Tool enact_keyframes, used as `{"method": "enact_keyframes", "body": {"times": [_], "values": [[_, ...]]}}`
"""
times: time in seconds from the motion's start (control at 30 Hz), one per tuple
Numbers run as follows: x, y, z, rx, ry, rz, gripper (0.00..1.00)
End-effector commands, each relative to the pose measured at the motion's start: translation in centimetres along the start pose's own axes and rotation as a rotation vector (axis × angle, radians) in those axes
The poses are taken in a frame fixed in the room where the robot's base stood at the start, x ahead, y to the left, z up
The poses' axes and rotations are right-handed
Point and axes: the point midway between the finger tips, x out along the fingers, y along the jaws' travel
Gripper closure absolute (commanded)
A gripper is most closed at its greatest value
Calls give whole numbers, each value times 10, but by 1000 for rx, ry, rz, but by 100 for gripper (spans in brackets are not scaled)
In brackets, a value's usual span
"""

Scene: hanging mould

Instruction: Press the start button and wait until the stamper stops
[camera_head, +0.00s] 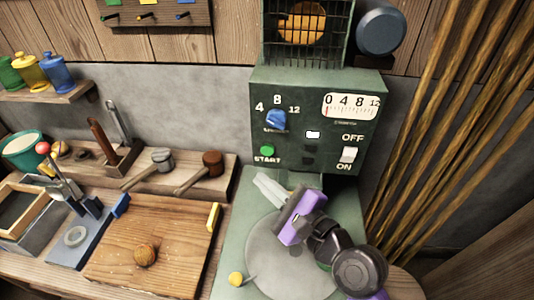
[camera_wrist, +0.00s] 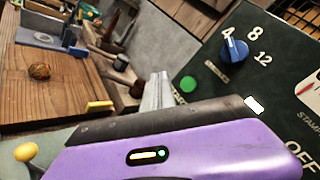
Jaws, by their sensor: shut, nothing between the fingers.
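The green start button (camera_head: 267,151) is on the front panel of the dark green machine (camera_head: 310,84), above the word START. It also shows in the wrist view (camera_wrist: 188,84), just right of my fingertips. My gripper (camera_head: 262,184) is shut and empty, with its fingers in front of and below the button in the head view. I cannot tell whether the tips touch the panel. The blue dial (camera_head: 276,120) has its pointer near 4. The white gauge (camera_head: 350,105) has its needle near 0. The ON/OFF switch (camera_head: 348,154) is white. A small white light (camera_head: 313,134) is lit.
A wooden board (camera_head: 150,255) with a round brown ball (camera_head: 145,254) lies to the left. Two mallets (camera_head: 205,170) lie on a wooden shelf behind it. A yellow-knobbed lever (camera_head: 236,278) stands beside the round plate (camera_head: 265,262). Bamboo-like poles (camera_head: 445,110) lean at the right.

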Motion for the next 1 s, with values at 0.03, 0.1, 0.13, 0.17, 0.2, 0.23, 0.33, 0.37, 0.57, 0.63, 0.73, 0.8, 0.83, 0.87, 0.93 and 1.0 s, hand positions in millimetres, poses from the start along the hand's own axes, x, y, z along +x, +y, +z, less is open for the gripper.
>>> {"method": "enact_keyframes", "body": {"times": [0.03,0.1,0.13,0.17,0.2,0.23,0.33,0.37,0.57,0.63,0.73,0.8,0.83,0.87,0.93,1.0], "values": [[6,-2,-6,-1,0,-2,100],[12,-7,-11,-1,0,-3,100],[15,-9,-13,-1,0,-3,100],[18,-11,-15,0,0,-2,100],[21,-14,-17,0,0,-2,100],[24,-16,-19,0,0,-2,100],[31,-22,-23,0,0,-1,100],[32,-23,-24,0,1,0,100],[40,-28,-29,0,0,0,100],[40,-29,-30,1,0,0,100],[41,-29,-30,1,0,0,100],[41,-29,-30,1,0,0,100],[41,-29,-30,1,0,0,100],[41,-29,-30,1,0,0,100],[41,-29,-30,1,0,0,100],[41,-29,-30,0,0,0,100]]}}
